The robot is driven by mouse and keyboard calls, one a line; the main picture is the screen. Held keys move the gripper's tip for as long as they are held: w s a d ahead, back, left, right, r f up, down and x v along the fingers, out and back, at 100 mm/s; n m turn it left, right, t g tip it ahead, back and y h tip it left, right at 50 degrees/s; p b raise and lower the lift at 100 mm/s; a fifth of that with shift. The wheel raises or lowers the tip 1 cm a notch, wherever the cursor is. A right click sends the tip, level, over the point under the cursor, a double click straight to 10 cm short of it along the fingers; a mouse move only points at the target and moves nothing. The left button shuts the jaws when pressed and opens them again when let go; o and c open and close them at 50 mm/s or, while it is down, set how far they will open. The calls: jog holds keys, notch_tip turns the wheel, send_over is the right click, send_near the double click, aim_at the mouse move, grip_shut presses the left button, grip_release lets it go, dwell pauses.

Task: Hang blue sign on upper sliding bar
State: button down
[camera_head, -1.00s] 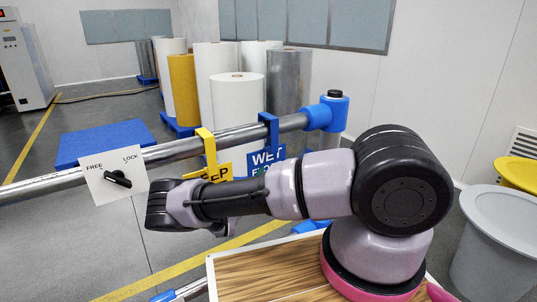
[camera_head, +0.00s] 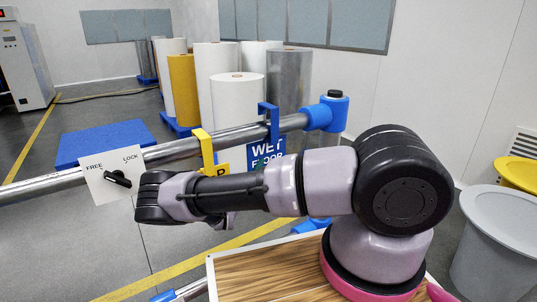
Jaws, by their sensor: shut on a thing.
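The blue sign (camera_head: 262,153) with white lettering stands upright in front of the upper metal bar (camera_head: 237,138), near its right end. Its blue hook (camera_head: 269,106) rises clear above the bar's top, with a visible gap; whether the hook's back end still reaches behind the bar I cannot tell. The yellow sign's hook (camera_head: 206,148) sits over the bar just to the left, its plate mostly covered by my arm. My arm stretches leftward across the front of both signs' lower parts. My gripper's fingers are hidden behind the arm.
A white FREE/LOCK plate (camera_head: 108,177) with a black knob is on the bar at left. A blue end fitting (camera_head: 327,113) closes the bar at right. Large rolls (camera_head: 238,100) stand behind. A wooden top (camera_head: 275,278) is in front; grey and yellow bins stand at right.

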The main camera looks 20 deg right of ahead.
jog(key=s+d, duration=0.3)
jog(key=s, duration=0.6)
jog(key=shift+s, duration=0.3)
dwell(0.7)
dwell(1.5)
